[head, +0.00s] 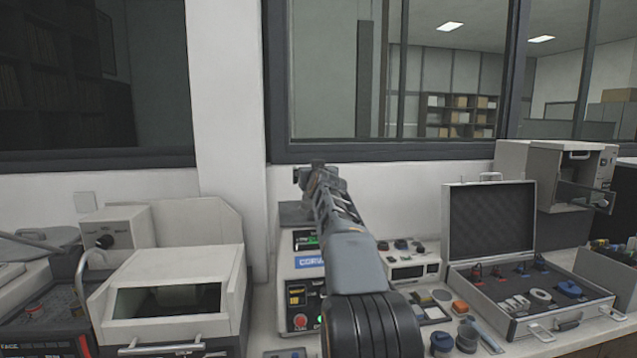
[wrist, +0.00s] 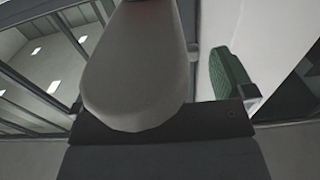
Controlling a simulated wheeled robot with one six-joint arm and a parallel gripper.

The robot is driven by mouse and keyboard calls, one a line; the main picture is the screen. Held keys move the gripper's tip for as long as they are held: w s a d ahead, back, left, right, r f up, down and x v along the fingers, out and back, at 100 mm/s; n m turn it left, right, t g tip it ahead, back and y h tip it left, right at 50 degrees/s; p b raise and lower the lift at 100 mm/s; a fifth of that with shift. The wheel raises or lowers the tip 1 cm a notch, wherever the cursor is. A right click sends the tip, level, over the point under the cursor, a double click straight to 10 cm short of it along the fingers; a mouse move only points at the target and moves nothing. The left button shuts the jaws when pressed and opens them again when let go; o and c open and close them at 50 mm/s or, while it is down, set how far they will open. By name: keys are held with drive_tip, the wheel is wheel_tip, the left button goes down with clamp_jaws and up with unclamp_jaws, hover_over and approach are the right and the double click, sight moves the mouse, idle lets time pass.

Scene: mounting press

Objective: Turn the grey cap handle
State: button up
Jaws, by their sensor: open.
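The mounting press (head: 305,265) stands on the bench in the head view, with a blue label, a red button and small displays on its front. My arm crosses in front of it and hides much of its top and right side. My gripper (head: 312,175) is above the press, small and partly hidden by my arm. I cannot make out the grey cap handle in the head view. In the wrist view, a pale grey rounded bar, possibly the handle, fills the upper middle, close to the camera. One green ribbed finger pad (wrist: 230,80) shows to its right; the other finger is hidden.
A white machine with a dark window (head: 170,285) stands left of the press. Right of it are a small white device (head: 410,265), loose small parts and an open case (head: 530,290) with foam. The window wall is close behind. The bench is crowded.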

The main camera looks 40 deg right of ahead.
drive_tip(key=b+v, duration=0.4)
drive_tip(key=v, duration=0.8)
drive_tip(key=shift+s, duration=0.2)
drive_tip(key=shift+a, duration=0.1)
